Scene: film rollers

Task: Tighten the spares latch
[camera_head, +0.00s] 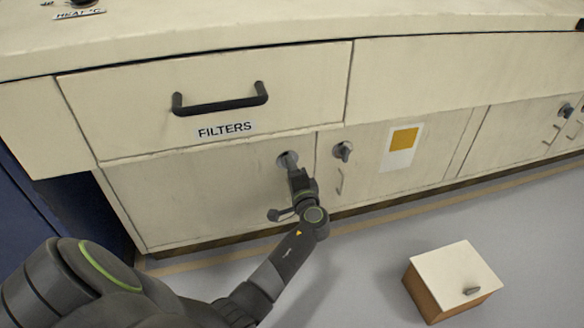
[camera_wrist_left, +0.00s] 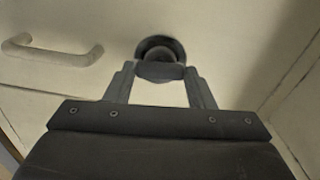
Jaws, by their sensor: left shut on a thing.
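A round grey latch (camera_head: 287,159) sits near the upper right corner of the cream cabinet door under the drawer labelled FILTERS. My left gripper (camera_head: 292,172) reaches up to this latch and is shut on it. In the left wrist view, the dark round latch (camera_wrist_left: 160,44) shows just beyond my left gripper (camera_wrist_left: 160,70), whose fingers close in on its knob. The fingertips hide part of the knob, so its turn angle is unclear. No label reading spares is visible. My right gripper is not in view.
A second latch (camera_head: 343,150) and a thin handle are on the door to the right, beside a yellow-and-white card (camera_head: 402,146). The black drawer handle (camera_head: 220,99) juts out above. A small box (camera_head: 452,280) stands on the grey floor, lower right.

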